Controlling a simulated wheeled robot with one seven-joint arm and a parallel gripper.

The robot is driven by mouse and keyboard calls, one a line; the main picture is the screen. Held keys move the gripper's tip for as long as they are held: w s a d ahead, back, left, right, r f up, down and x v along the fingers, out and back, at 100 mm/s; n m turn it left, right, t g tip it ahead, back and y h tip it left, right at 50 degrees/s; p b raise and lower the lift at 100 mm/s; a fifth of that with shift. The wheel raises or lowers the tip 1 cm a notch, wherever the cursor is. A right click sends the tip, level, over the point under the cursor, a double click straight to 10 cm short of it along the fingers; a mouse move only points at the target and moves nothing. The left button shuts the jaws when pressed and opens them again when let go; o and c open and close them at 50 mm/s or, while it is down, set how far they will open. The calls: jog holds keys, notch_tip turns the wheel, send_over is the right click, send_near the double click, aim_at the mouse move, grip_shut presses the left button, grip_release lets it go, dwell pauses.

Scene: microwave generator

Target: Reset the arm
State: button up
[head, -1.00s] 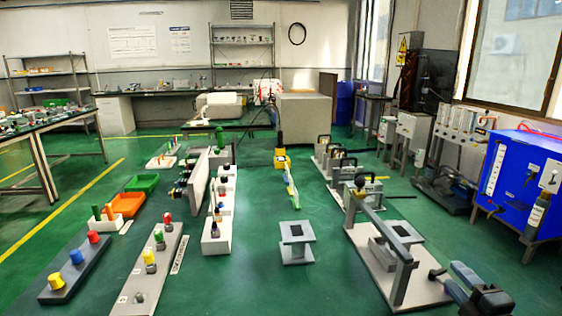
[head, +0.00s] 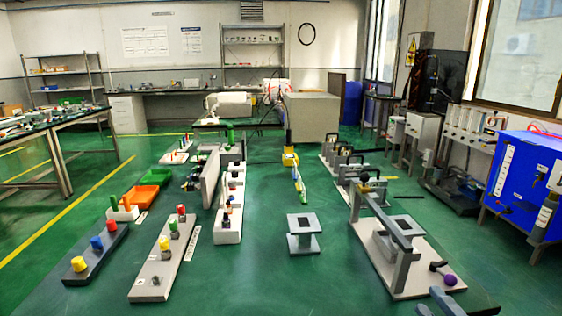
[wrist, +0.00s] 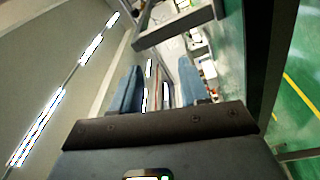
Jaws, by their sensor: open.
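My gripper (wrist: 160,88) shows in the wrist view with two blue fingers apart and nothing between them. The wrist view is tilted. Bright ceiling lights are at its left, a grey frame is at the top and green floor is at the right. In the head view only blue-grey parts of my arm's end show at the bottom right edge; the rest is cut off. They are just in front of the grey lever stand's base plate (head: 405,262). I cannot tell the gap between them.
A lever stand (head: 383,215) with a purple knob (head: 450,280) is at right. A grey pedestal (head: 303,241) stands at centre. Peg boards (head: 150,285) and an orange tray (head: 147,193) are at left. A blue cabinet (head: 520,190) is far right.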

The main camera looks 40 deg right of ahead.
jog(key=s+a+m+t+y, duration=0.1)
jog(key=s+a+m+y, duration=0.1)
jog(key=a, duration=0.9)
jog(key=s+a+r+m+g+y, duration=0.3)
jog(key=s+a+m+y, duration=0.3)
jog(key=s+a, duration=0.8)
jog(key=shift+a+r+m, duration=0.3)
jog(key=shift+a+m, duration=0.6)
jog(key=shift+a, duration=0.05)
